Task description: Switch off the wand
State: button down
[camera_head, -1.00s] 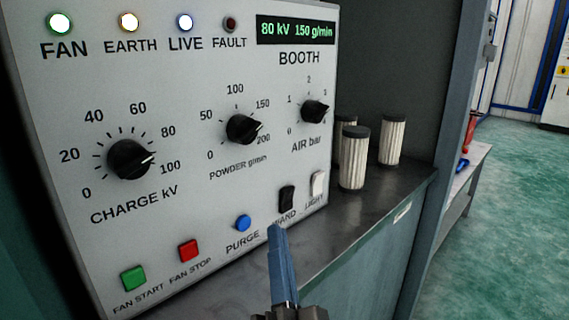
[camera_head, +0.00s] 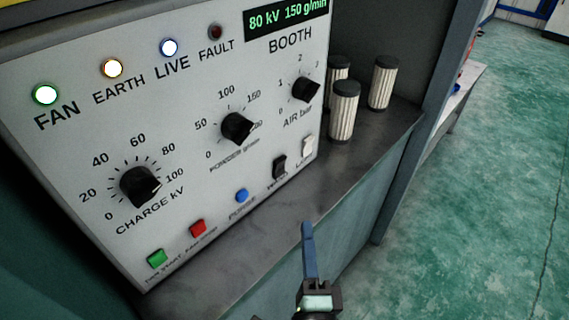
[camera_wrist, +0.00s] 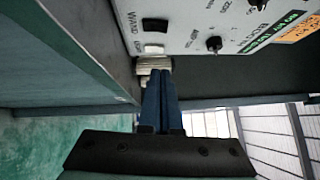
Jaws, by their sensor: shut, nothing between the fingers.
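The WAND switch (camera_head: 279,166) is a black rocker at the lower right of the white control panel (camera_head: 190,100). It also shows in the wrist view (camera_wrist: 155,24), above the white LIGHT switch (camera_wrist: 154,49). I cannot tell which way the rocker is tipped. The LIVE lamp (camera_head: 169,47) is lit, and the display (camera_head: 288,17) reads 80 kV 150 g/min. My gripper (camera_head: 307,226) is shut and empty, with its blue fingers in front of the bench edge, below and right of the WAND switch and apart from it. The fingers also show in the wrist view (camera_wrist: 161,78).
The blue PURGE button (camera_head: 242,195) and red FAN STOP button (camera_head: 198,228) sit left of the WAND switch. Three pleated filters, the nearest (camera_head: 343,115), stand on the bench (camera_head: 360,150) right of the panel. Green floor (camera_head: 480,180) lies open at the right.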

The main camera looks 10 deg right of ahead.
jog(key=shift+w, duration=0.1)
jog(key=p, duration=0.1)
send_near(280, 168)
jog(key=w+d, duration=0.2)
jog(key=d, duration=0.1)
jog(key=w+d+r, duration=0.1)
jog(key=d, duration=0.1)
jog(key=shift+w, duration=0.2)
jog(key=shift+w+a+r+p, duration=0.2)
jog(key=shift+w+a+p, duration=0.45)
jog(key=shift+w+p, duration=0.3)
jog(key=shift+w+a+f, duration=0.1)
jog(key=shift+w+a, duration=0.35)
jog(key=shift+w, duration=0.15)
